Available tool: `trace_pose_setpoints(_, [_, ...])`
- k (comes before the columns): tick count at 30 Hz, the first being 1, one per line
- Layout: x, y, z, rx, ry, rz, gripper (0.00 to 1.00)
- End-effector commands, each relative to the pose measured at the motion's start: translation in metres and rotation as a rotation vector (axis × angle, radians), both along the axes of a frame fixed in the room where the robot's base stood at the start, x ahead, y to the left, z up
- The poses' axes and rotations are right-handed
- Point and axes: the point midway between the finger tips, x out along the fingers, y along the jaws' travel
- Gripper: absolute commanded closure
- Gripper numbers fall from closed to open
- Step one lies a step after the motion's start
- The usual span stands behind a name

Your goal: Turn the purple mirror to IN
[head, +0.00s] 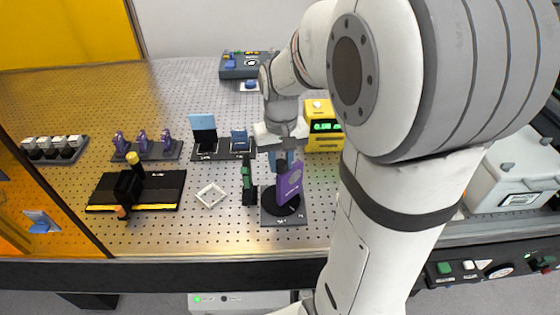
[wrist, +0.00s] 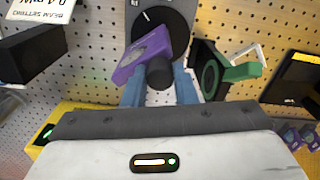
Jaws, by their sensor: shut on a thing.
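The purple mirror (head: 290,184) stands upright on a round black turntable (head: 278,207) set on a grey base plate (head: 268,221). In the wrist view, the purple mirror (wrist: 144,54) lies at an angle across the black dial (wrist: 165,17), which bears a white line. The plate's lettering is too small to read. My gripper (head: 283,163) is above the mirror. In the wrist view, my gripper's blue fingers (wrist: 159,88) are shut on the mirror's black knob (wrist: 159,73), one on each side. The knob's lower part is hidden.
A green-and-black holder (head: 247,180) stands close left of the mirror. A white square frame (head: 210,195) lies farther left. A yellow box with a green display (head: 323,127) stands behind right. A black stage (head: 160,190) is at left. Bare perforated bench lies in front.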

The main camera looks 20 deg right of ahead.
Motion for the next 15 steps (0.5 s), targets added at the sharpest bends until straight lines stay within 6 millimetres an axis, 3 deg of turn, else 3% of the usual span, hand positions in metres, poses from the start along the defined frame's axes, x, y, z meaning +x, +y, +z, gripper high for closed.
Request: trace_pose_setpoints(15, [0.0006, -0.0003, 0.0008, 0.0, -0.003, 0.115, 0.98])
